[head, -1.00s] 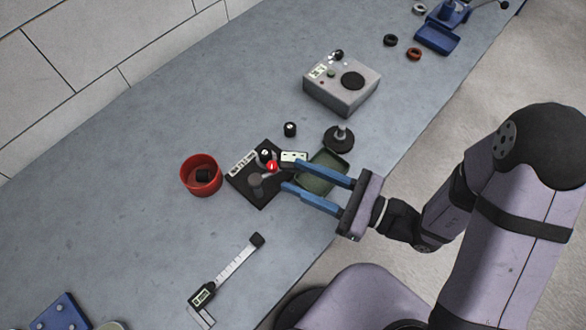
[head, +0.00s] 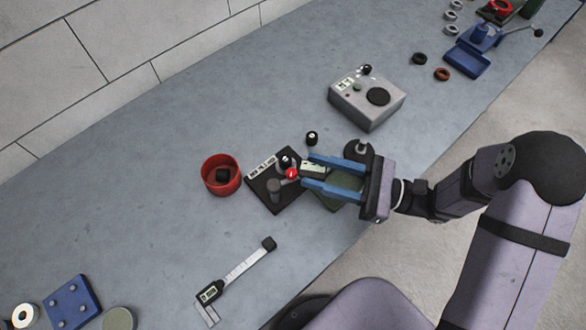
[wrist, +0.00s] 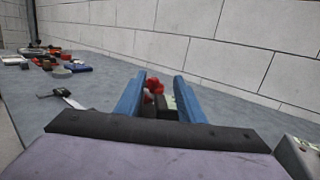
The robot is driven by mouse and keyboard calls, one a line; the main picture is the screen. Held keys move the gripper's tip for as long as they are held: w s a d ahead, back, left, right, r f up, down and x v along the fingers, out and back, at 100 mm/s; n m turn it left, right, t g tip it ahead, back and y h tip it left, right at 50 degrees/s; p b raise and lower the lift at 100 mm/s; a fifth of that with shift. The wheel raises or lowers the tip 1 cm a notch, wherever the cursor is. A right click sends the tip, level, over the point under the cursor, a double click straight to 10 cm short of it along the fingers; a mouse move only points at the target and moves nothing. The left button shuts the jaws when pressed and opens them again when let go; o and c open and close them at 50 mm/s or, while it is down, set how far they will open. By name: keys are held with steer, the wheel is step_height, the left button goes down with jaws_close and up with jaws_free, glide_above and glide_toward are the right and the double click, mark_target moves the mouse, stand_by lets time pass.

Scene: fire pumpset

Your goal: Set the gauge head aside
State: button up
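The gauge head (head: 313,168), a small piece with a pale face, is at the near right side of a black stand plate (head: 268,193). A red knob (head: 292,174) and a dark post stand beside it on the plate. My gripper (head: 303,171) has its two blue fingers apart, one on each side of the gauge head. I cannot tell whether either finger touches it. In the wrist view, red and dark parts and a pale edge (wrist: 171,102) show between the fingers. A green tray (head: 345,186) lies under the fingers, partly hidden.
A red bowl (head: 209,187) with a black piece inside stands left of the plate. A small black cylinder (head: 312,138) and a black disc with a post (head: 358,148) are just behind my gripper. A grey instrument box (head: 365,108) stands farther back. A caliper (head: 240,267) lies in front.

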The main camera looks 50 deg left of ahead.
mark_target(292, 172)
steer(key=n+g+h, duration=0.1)
steer(key=w+n+g+h, duration=0.1)
steer(key=shift+a+g+h, duration=0.4)
steer(key=shift+w+f+n+g+h+p, duration=0.15)
steer(key=shift+n+g+h+p, duration=0.15)
steer(key=shift+n+h, duration=0.25)
steer(key=shift+w+f+n+g+h+p, duration=0.15)
steer(key=shift+n+g+h, duration=0.3)
steer(key=shift+h, duration=0.1)
steer(key=shift+w+f+n+g+h, duration=0.2)
steer(key=shift+n+h, duration=0.1)
steer(key=shift+h, duration=0.25)
steer(key=shift+w+f+n+g+h, duration=0.15)
steer(key=shift+n+h, duration=0.15)
steer(key=shift+h, duration=0.25)
steer(key=p+x, duration=0.2)
steer(key=x, duration=0.4)
steer(key=shift+r+p, duration=0.1)
steer(key=shift+p, duration=0.25)
steer(key=shift+s+a, duration=0.3)
steer(key=shift+s, duration=0.3)
steer(key=shift+c, duration=0.3)
jaws_close()
